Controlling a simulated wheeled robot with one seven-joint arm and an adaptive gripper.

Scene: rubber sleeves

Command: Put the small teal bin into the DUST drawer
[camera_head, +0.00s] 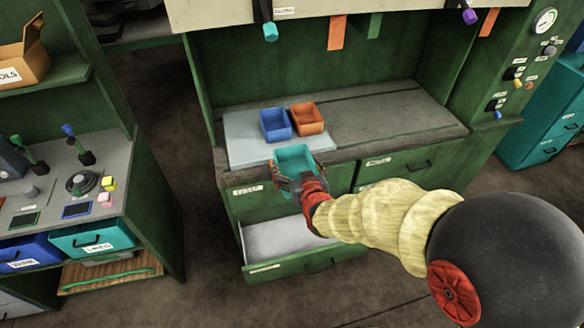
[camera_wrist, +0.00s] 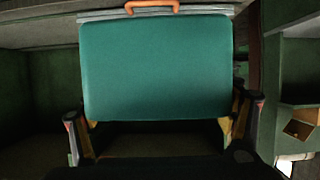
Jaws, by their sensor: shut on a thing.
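The small teal bin (camera_head: 294,156) is held in my gripper (camera_head: 295,183), just in front of the counter edge and above the open drawer. In the wrist view the teal bin (camera_wrist: 155,68) fills the upper middle, between the fingers of my gripper (camera_wrist: 160,130), which is shut on it. The open drawer (camera_head: 285,240) at the lower left of the green bench is pulled out and its visible inside looks empty. My arm hides its right part. Its front label is too small to read.
A blue bin (camera_head: 275,125) and an orange bin (camera_head: 308,118) stand on a pale board (camera_head: 240,135) on the counter. A shut drawer (camera_head: 395,165) is to the right. A side bench (camera_head: 70,190) with tools stands at the left. Several items hang above the counter.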

